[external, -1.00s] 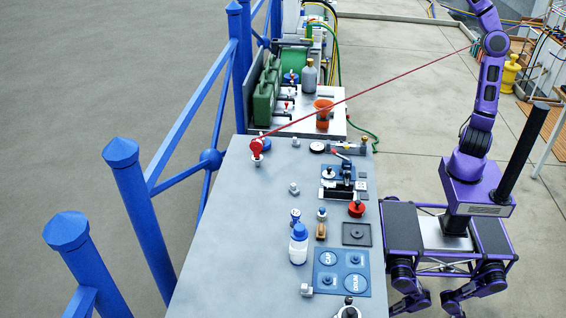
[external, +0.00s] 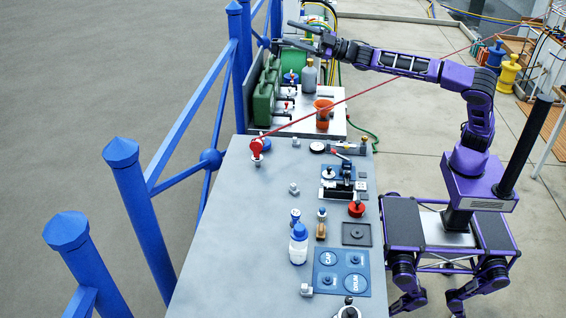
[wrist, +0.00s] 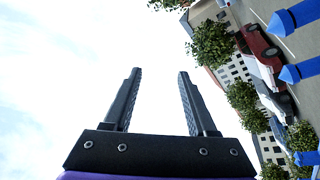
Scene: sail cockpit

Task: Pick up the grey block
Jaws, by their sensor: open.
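Several small grey pieces lie on the grey table. One (external: 306,290) is at the near end by the blue plate, one (external: 294,189) is near the middle, and one (external: 296,142) is near the far edge. They are too small to tell which is the grey block. My gripper (external: 281,32) is open and empty, raised beyond the table's far end, fingers pointing left. In the wrist view my gripper (wrist: 159,72) has its two fingers wide apart against the sky, with no block in sight.
The table (external: 225,245) is bare along its left side. A white bottle (external: 298,245), a blue plate (external: 342,272) and a dark square tray (external: 356,234) stand on its right half. A red line (external: 380,88) crosses above the far end. Blue railing (external: 145,222) runs along the left.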

